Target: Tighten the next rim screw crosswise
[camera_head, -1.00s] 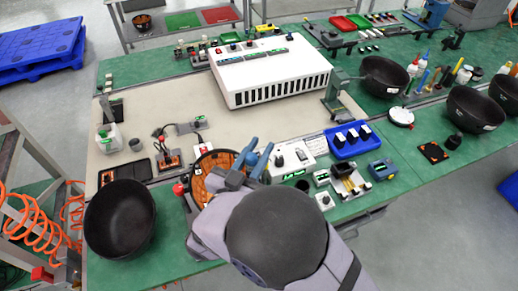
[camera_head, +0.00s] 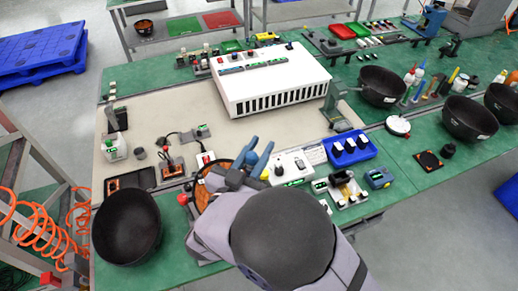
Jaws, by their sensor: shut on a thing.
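A round orange-brown part with a dark rim (camera_head: 203,197) sits at the front edge of the green bench, left of the picture's middle. My arm covers most of it, and its rim screws cannot be made out.
A black bowl (camera_head: 127,227) stands left of the part, beside a red knob (camera_head: 183,199). A white instrument (camera_head: 291,167) and a blue tray (camera_head: 349,158) are close on the right. A large white vented box (camera_head: 272,85) stands behind. The beige mat (camera_head: 150,110) has free room.

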